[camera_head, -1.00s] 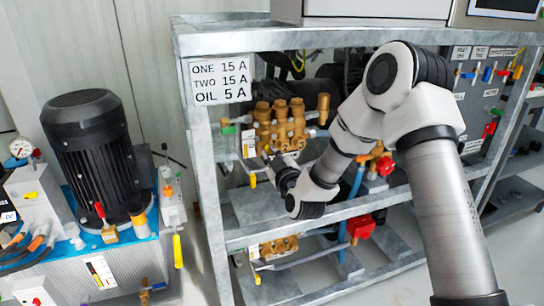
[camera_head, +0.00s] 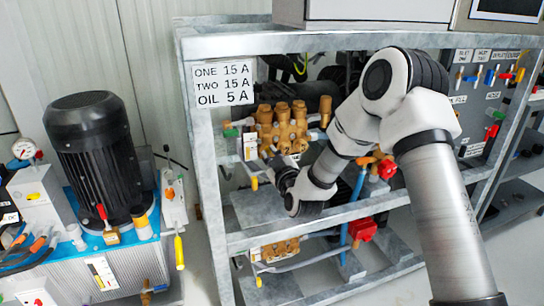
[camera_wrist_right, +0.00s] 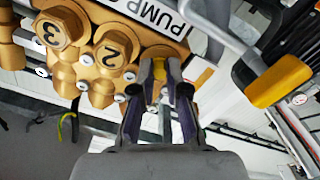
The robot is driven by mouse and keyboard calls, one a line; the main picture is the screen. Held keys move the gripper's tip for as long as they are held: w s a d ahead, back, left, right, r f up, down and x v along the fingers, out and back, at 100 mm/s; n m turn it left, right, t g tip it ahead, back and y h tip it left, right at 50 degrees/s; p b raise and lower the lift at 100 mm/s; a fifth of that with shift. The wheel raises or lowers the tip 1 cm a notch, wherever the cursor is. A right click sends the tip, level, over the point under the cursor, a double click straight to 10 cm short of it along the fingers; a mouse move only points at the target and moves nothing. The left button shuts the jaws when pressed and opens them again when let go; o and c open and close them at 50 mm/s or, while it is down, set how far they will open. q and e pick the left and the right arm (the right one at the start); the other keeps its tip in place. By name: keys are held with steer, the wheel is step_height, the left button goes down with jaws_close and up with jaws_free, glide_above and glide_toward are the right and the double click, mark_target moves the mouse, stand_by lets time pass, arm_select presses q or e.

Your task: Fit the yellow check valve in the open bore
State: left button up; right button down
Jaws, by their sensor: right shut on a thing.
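The brass pump (camera_head: 283,128) sits on the upper shelf of the frame. In the right wrist view its block (camera_wrist_right: 98,88) shows hex caps marked 3 (camera_wrist_right: 62,27) and 2 (camera_wrist_right: 115,48). My right gripper (camera_wrist_right: 165,75) is at the third position, beside cap 2, with its fingers pointing at the block. Its fingers are shut on the yellow check valve (camera_wrist_right: 159,69), mostly hidden between them. The fingers hide the open bore, so I cannot tell whether the valve is in it. In the head view my right gripper (camera_head: 274,163) is just below the pump front. My left gripper is out of view.
A grey steel frame (camera_head: 222,190) surrounds the pump, with a shelf edge below my right arm. A yellow-ended lever (camera_wrist_right: 280,82) lies right of the gripper in the wrist view. A black motor (camera_head: 92,145) stands on a blue-topped unit at the left.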

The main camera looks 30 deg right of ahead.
stand_by(0.4)
steer(key=c, duration=1.1)
jaws_free()
